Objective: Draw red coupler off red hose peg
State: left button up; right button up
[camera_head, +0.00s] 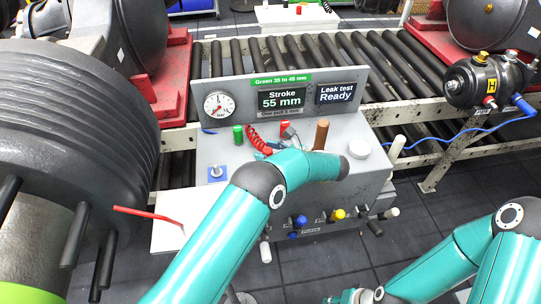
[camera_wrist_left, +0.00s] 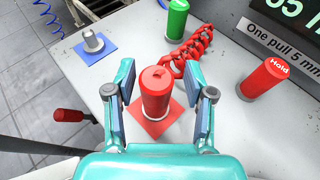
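The red coupler (camera_wrist_left: 154,92) is a red cylinder standing upright over a red square (camera_wrist_left: 140,122) on the grey bench top; any peg beneath it is hidden. A coiled red hose (camera_wrist_left: 190,47) lies just behind it in the left wrist view, and the coil (camera_head: 258,138) also shows in the head view. My left gripper (camera_wrist_left: 158,78) is open, with one finger on each side of the coupler and gaps visible between.
A red cylinder marked Hold (camera_wrist_left: 265,78) stands right of the coupler, a green cylinder (camera_wrist_left: 177,18) behind. A grey peg on a blue square (camera_wrist_left: 95,45) stands left. The display panel (camera_head: 280,98) rises at the bench's back. A brown post (camera_head: 321,133) stands close by my left arm.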

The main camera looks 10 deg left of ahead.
aim_at(268, 149)
pick_arm(q)
grip_shut()
jog(key=shift+r, duration=0.1)
jog(key=shift+w+r, duration=0.1)
jog(key=shift+r, duration=0.35)
notch_tip(268, 149, up, 19)
jog(key=b, duration=0.1)
jog(key=shift+b, duration=0.35)
jog(key=shift+p, duration=0.6)
